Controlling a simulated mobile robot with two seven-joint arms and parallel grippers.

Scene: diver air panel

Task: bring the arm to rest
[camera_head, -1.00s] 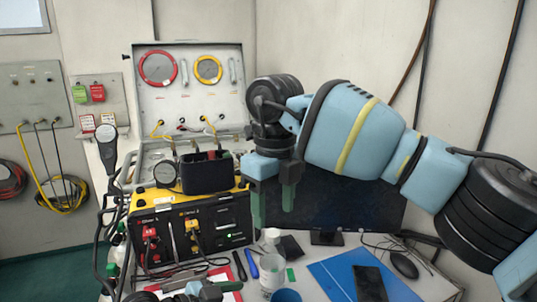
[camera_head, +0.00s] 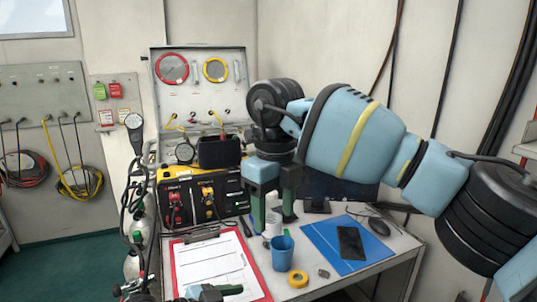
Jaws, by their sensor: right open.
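My right arm (camera_head: 355,130), light blue with a yellow band, reaches in from the right.
The desk (camera_head: 385,268) holds a red clipboard (camera_head: 178,262), blue cup (camera_head: 282,253), yellow tape roll (camera_head: 298,279), blue folder (camera_head: 318,235), black phone (camera_head: 351,243) and mouse (camera_head: 379,227). The yellow-black air panel (camera_head: 208,200) and open gauge case (camera_head: 200,95) stand behind. Hoses hang left.

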